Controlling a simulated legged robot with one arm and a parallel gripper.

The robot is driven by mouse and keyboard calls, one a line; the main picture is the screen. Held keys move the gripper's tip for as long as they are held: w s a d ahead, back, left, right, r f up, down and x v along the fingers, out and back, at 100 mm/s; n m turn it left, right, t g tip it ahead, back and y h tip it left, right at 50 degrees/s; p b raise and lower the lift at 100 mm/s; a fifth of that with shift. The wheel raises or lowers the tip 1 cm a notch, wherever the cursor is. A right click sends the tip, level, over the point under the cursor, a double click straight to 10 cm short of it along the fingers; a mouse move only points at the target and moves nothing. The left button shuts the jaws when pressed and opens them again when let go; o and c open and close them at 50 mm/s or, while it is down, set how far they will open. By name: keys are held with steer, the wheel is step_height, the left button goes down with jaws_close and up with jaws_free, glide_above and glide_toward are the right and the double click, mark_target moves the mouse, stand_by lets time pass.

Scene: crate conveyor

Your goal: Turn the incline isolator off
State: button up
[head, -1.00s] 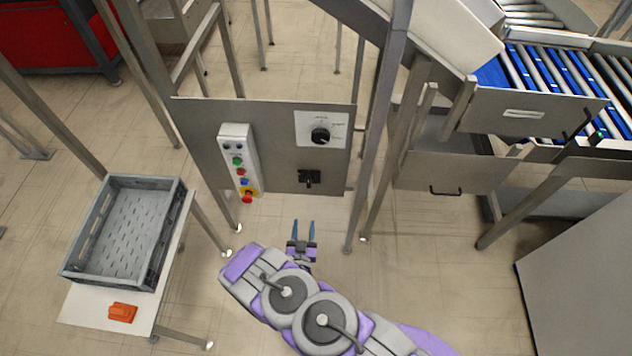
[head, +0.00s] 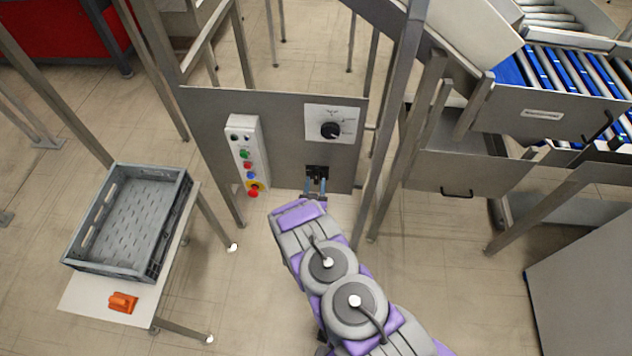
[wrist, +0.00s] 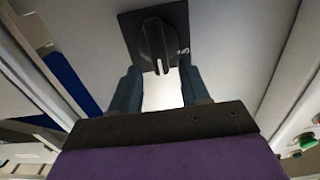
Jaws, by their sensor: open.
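The grey control panel (head: 283,125) stands in front of me. On its lower right is a small black rotary switch (head: 317,173) on a dark square plate; which switch is the incline isolator I cannot read. The switch also shows in the wrist view (wrist: 155,45) as a black knob just beyond the fingertips. My gripper (head: 316,186) is at this switch from below, with its two blue fingers open. In the wrist view my gripper (wrist: 160,78) has one finger on each side below the knob, with nothing between them; contact is not clear.
A larger black dial (head: 330,130) on a white plate sits above the switch. A button box (head: 246,155) with a red emergency stop is to the left. A grey crate (head: 80,225) and orange object (head: 123,302) rest on a side table. Frame posts (head: 392,130) stand close right.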

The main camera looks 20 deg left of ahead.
steer(key=shift+x, duration=1)
steer(key=shift+c, duration=0.6)
jaws_close()
